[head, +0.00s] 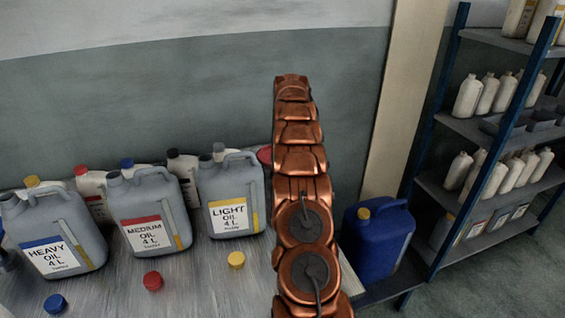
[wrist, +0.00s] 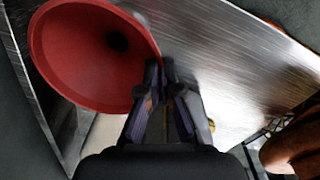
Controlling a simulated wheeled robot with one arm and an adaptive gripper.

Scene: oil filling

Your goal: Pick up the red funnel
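The red funnel (wrist: 80,50) fills the upper left of the wrist view, with its wide mouth facing the camera and a dark hole inside. My gripper (wrist: 163,68) has its two fingers drawn close together at the funnel's right rim. The rim runs in between the fingertips, so the gripper looks shut on it. In the head view only a small red part of the funnel (head: 265,155) shows, beside my copper arm. My arm hides the rest of it and the gripper there.
Grey oil jugs, heavy (head: 85,225), medium (head: 128,205) and light (head: 205,190), stand on the metal table (head: 205,285). Blue (head: 55,303), red (head: 153,281) and yellow (head: 236,260) caps lie in front. A blue canister (head: 375,245) and a bottle shelf (head: 450,130) are at right.

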